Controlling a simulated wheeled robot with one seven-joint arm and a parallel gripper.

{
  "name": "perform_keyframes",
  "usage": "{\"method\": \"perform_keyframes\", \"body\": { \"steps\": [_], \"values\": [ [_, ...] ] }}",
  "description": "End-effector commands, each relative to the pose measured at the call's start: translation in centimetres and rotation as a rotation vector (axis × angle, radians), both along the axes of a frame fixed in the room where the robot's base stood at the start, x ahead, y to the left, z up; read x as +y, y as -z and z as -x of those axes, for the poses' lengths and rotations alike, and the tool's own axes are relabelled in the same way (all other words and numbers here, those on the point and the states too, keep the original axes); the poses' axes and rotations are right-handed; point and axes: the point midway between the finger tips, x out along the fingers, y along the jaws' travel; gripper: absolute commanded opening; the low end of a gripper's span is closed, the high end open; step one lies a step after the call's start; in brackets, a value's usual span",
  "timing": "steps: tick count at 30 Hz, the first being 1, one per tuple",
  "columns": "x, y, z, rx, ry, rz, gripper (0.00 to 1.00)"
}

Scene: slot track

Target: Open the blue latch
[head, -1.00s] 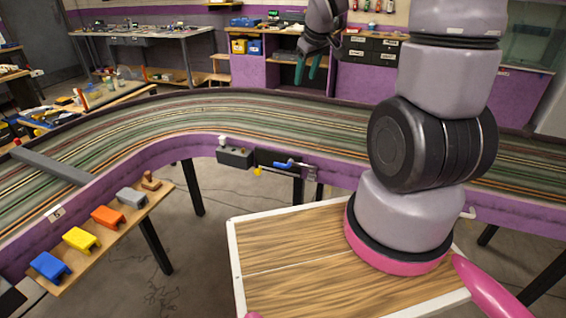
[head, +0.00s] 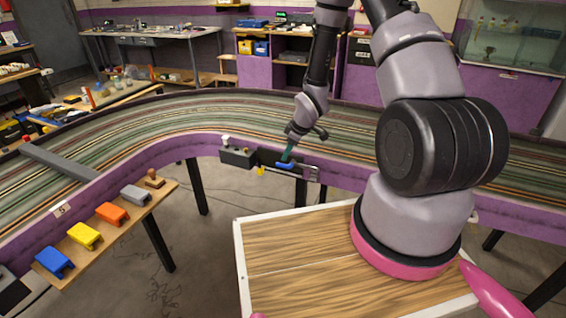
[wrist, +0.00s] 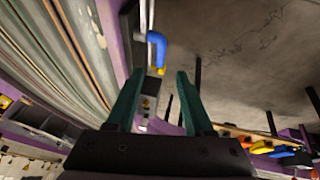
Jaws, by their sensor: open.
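The blue latch (head: 286,165) is a small blue handle on a dark plate on the purple side wall of the track. In the wrist view the blue latch (wrist: 157,46) is bent and lies just beyond the fingertips, roughly between them. My gripper (head: 287,153) has green fingers and points down at the latch, partly covering it in the head view. Whether a finger touches the latch I cannot tell.
A grey box (head: 237,157) and a yellow piece (head: 261,171) sit left of the latch. A wooden shelf (head: 118,227) holds blue, yellow, orange and grey blocks at the left. A grey bar (head: 60,163) crosses the track. My wooden-topped base stands in front.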

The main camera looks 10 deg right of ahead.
Motion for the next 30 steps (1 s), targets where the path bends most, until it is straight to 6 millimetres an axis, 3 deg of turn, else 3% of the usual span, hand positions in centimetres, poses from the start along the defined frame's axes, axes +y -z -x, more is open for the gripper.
{"method": "perform_keyframes", "body": {
  "steps": [3,9,15,23,25,27,28,30],
  "values": [
    [0.5,2.3,-0.8,0.004,-0.001,0.0,0.52],
    [1.2,5.2,-2.0,0.002,0.0,-0.001,0.52],
    [1.4,6.4,-2.6,0.001,0.001,0.0,0.52],
    [1.4,6.5,-2.6,0.001,0.001,0.0,0.52],
    [1.5,6.5,-2.7,0.001,0.001,0.0,0.33],
    [1.4,6.5,-2.6,0.001,0.001,0.0,0.06],
    [1.5,6.4,-2.6,0.001,0.001,0.0,0.0],
    [1.5,6.4,-2.6,0.001,0.001,0.0,0.0]
  ]
}}
